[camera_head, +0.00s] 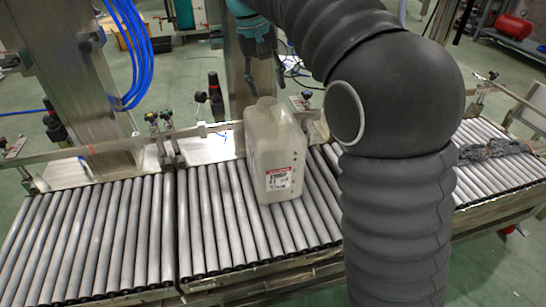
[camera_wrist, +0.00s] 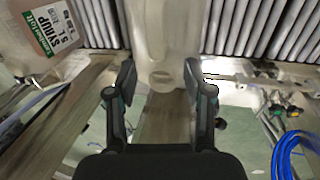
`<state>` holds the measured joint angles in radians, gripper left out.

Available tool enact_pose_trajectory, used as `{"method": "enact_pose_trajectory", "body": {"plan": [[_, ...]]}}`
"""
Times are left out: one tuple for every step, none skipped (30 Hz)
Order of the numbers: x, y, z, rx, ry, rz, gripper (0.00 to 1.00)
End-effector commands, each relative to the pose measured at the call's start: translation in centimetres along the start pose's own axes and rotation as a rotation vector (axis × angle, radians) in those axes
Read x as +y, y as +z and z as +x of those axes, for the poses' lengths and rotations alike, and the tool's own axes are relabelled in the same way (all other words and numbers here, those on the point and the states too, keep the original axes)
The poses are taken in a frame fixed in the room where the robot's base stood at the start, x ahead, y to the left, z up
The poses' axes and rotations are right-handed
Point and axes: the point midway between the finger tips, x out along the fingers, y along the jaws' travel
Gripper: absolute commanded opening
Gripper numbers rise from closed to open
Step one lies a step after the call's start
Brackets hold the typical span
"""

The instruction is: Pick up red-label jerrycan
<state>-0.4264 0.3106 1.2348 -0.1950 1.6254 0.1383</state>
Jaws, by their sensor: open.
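The red-label jerrycan (camera_head: 258,140) is a pale, translucent can standing upright on the roller conveyor in the head view. Its white and red label faces the camera. In the wrist view a pale can (camera_wrist: 166,30), apparently the same one, stands straight ahead between the fingertips, its label out of sight. My gripper (camera_wrist: 160,78) is open, with one finger on each side of the can's near end. I cannot tell whether either finger touches it.
A second can (camera_wrist: 38,40) with a green-edged SYRUP label stands at the left in the wrist view. The roller conveyor (camera_head: 85,240) is clear to the left. Metal posts (camera_head: 75,75) and a guide rail run behind it. Blue hoses (camera_head: 130,50) hang at the back left.

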Motion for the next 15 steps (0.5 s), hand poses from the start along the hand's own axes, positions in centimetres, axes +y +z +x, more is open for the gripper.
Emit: {"method": "enact_pose_trajectory", "body": {"plan": [[0.0,0.1,1.2,-0.002,0.000,0.000,0.52],[0.0,0.1,1.6,-0.001,0.000,0.000,0.52],[0.0,0.1,2.2,-0.001,0.000,0.000,0.52],[0.0,0.1,2.5,-0.001,0.000,0.000,0.52],[0.0,0.1,2.8,0.000,0.000,0.000,0.52],[0.0,0.0,3.1,0.001,0.000,0.001,0.52],[0.0,0.0,3.3,0.001,0.000,0.001,0.52],[0.1,0.0,3.5,0.001,0.000,0.001,0.52],[0.1,0.0,3.6,0.001,0.000,0.001,0.52],[0.1,0.0,3.7,0.001,0.000,0.001,0.52],[0.1,0.0,3.8,0.001,0.000,0.001,0.52],[0.1,0.0,4.0,0.001,-0.001,0.001,0.52],[0.1,0.0,4.1,0.001,0.000,0.001,0.52],[0.2,0.0,4.3,0.001,0.000,0.001,0.52],[0.2,-0.1,4.8,0.001,-0.001,0.002,0.52]]}}
